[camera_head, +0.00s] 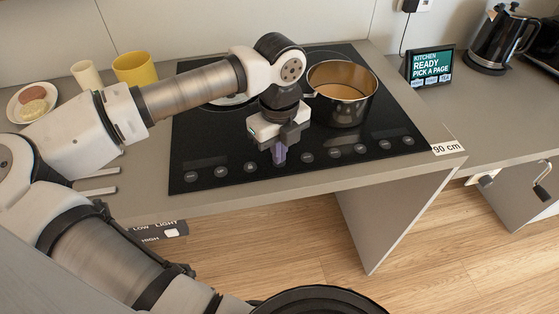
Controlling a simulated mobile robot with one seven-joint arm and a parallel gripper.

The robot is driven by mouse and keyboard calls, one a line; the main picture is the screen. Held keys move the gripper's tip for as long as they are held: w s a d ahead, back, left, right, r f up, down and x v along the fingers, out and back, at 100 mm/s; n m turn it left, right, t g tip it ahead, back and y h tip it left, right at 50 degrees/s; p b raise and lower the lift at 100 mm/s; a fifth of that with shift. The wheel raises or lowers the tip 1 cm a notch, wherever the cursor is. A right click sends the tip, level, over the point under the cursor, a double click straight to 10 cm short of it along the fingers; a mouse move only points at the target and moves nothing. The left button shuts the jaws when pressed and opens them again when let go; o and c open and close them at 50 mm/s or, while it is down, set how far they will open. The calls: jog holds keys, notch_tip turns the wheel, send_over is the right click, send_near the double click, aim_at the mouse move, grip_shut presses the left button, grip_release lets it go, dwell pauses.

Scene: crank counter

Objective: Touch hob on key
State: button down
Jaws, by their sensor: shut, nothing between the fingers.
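The black glass hob (215,143) is set into the grey counter. A row of round touch keys (306,156) runs along its front edge; their symbols are too small to read, so I cannot tell which is the on key. My gripper (279,156) points down over the front middle of the hob, its fingers together and empty. Its tips are in line with the key row, between the visible keys left and right of it, and hide the glass there. I cannot tell whether the tips touch the glass.
A metal pot (342,112) stands on the hob, close right of my gripper. A yellow mug (136,68), a white cup (87,74) and a plate (17,107) with food stand at the left. A tablet (430,66) and a kettle (499,40) stand at the right.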

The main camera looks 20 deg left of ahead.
jog(key=shift+f, duration=0.3)
jog(key=shift+r, duration=0.1)
jog(key=shift+r+p, duration=0.85)
jog(key=shift+r, duration=1.65)
jog(key=shift+s+f, duration=0.1)
